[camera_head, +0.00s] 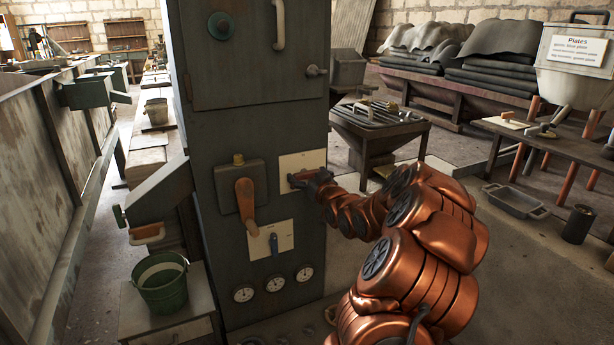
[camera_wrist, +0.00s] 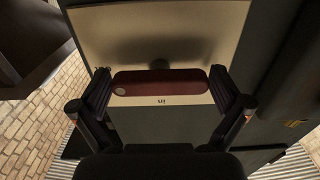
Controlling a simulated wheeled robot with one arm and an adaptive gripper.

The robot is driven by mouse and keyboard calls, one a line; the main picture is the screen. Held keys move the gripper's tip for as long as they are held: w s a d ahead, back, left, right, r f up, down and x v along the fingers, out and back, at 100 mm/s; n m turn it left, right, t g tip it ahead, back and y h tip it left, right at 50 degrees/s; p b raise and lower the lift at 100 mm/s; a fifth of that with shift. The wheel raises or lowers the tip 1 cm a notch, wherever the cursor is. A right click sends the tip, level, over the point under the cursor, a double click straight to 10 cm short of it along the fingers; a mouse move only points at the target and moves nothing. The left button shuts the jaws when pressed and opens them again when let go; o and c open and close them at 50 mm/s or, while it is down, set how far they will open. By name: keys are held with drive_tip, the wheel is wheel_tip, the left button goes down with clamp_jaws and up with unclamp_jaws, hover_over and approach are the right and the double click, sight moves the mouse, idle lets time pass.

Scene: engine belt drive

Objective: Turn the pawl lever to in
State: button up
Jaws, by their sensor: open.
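A dark red lever (camera_wrist: 160,82) lies crosswise in the wrist view, in front of a cream plate (camera_wrist: 150,30). A small dark mark, seemingly "in", shows just below it. My gripper (camera_wrist: 160,76) is open, with one finger beside each end of the lever. I cannot tell whether either finger touches it. In the head view my gripper (camera_head: 300,177) is at the cream plate (camera_head: 303,160) on the grey-green cabinet (camera_head: 250,135), and it hides most of the lever.
An orange-brown handle (camera_head: 246,205) stands left of my gripper on the cabinet. A green bucket (camera_head: 162,284) stands at the lower left.

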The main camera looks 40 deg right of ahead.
drive_tip(key=c, duration=0.8)
